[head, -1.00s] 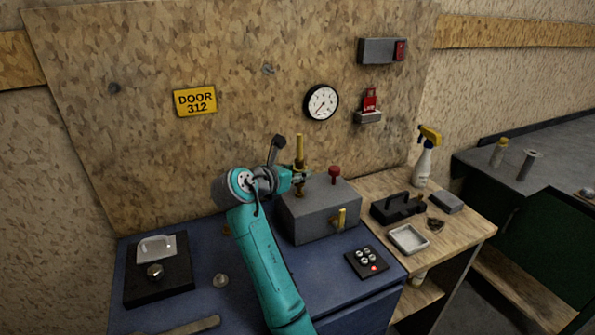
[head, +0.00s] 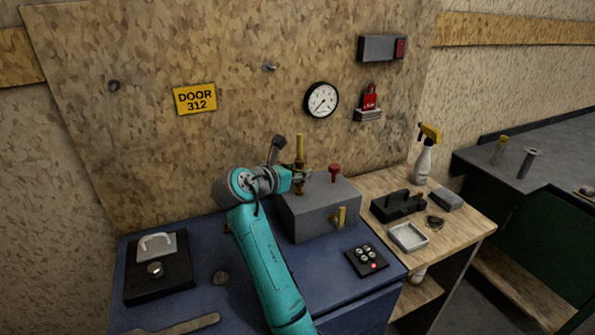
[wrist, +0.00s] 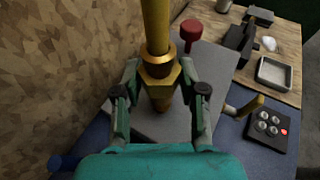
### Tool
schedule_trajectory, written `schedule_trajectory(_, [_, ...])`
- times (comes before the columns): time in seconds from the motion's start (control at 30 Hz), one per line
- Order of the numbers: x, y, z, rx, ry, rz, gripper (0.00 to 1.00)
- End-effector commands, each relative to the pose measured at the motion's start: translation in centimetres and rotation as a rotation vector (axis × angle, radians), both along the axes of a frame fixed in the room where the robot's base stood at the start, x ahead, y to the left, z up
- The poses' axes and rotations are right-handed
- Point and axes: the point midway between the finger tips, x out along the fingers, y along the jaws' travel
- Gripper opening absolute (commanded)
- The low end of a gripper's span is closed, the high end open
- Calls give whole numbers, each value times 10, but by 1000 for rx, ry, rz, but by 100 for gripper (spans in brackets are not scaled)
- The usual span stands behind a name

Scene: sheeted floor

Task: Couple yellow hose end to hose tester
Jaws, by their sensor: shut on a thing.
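The hose tester is a grey box (head: 325,212) on the blue bench, with a red knob (head: 335,171) on top and a yellow lever (head: 341,217) on its front. The yellow hose end (head: 299,150) stands upright over the left part of the tester's top. In the wrist view the hose end (wrist: 157,30) has a brass collar and hex nut. My gripper (head: 299,178) is shut on it, with a finger on each side of the nut in the wrist view (wrist: 160,85). Its lower tip is close to the tester's top; I cannot tell whether it is seated in a port.
A black button box (head: 366,261) sits in front of the tester. A black plate with a metal shackle (head: 156,246) lies at left. A wooden side table at right holds a white tray (head: 408,237), a black holder (head: 398,206) and a spray bottle (head: 424,163). The board wall rises close behind.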

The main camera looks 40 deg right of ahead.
Motion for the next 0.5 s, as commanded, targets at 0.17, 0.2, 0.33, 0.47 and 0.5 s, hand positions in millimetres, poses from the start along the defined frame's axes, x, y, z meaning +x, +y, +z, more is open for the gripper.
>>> schedule_trajectory(0.17, [0, 0, -4, 0, 0, 0, 0])
schedule_trajectory(0.2, [0, 0, -5, 0, 0, 0, 0])
schedule_trajectory(0.33, [0, 0, -7, -1, 0, 0, 0])
schedule_trajectory(0.47, [0, 0, -10, -1, 1, 0, 0])
schedule_trajectory(0.5, [0, 0, -11, -1, 1, 0, 0])
